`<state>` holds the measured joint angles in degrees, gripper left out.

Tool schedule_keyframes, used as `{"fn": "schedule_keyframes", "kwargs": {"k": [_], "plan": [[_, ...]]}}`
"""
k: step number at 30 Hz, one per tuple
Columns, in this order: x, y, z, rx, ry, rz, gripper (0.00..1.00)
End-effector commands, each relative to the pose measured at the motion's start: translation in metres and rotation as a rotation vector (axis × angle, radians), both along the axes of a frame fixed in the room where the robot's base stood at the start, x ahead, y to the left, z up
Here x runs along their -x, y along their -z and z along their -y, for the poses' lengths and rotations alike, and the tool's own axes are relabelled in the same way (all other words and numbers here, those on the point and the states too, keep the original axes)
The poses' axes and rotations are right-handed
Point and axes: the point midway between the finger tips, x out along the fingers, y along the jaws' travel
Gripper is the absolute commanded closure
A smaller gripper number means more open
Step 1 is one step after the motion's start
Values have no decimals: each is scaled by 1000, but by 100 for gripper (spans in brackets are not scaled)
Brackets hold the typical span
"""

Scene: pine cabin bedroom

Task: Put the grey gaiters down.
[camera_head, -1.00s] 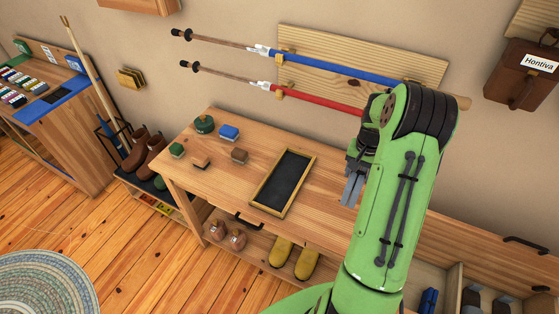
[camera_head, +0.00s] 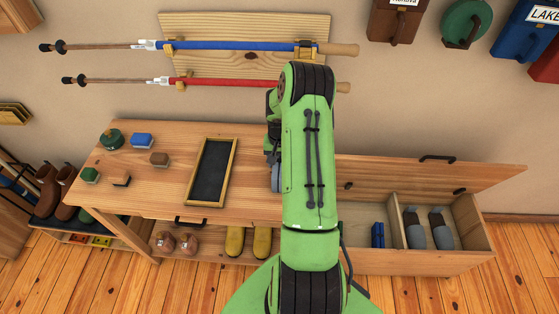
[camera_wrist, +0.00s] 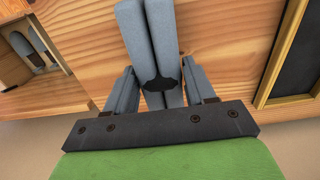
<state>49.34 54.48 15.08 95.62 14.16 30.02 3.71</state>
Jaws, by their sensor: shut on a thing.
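The grey gaiters (camera_wrist: 150,35) show in the wrist view as two long pale grey pieces side by side, with a dark patch at their near end. My gripper (camera_wrist: 158,68) is shut on them, one finger on each side. They are over the bare wooden tabletop (camera_wrist: 225,40); I cannot tell whether they touch it. In the head view my arm hides most of the gripper and gaiters, and only a small grey part shows left of the arm, right of the black framed board (camera_head: 212,172).
Right is an open-lidded chest (camera_head: 365,262) with blue items (camera_head: 377,235) and grey-dark footwear (camera_head: 413,232). Ski poles (camera_head: 215,82) hang above. Tabletop beside the board is bare.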

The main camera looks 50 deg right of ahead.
Motion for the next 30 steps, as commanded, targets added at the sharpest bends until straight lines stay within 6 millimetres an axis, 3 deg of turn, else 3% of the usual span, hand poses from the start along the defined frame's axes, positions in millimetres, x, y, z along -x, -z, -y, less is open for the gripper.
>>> {"fn": "schedule_keyframes", "kwargs": {"k": [2, 3, 8, 16, 19, 30], "plan": [[0, 4, 0, 0, 0, 0, 84], [0, 4, 0, 0, 0, -1, 44], [0, 3, 0, -1, 0, -1, 20], [0, 2, 0, -1, 0, -1, 20], [0, -8, 0, 2, 0, 1, 20], [0, -101, 0, 3, 0, 1, 20]]}}
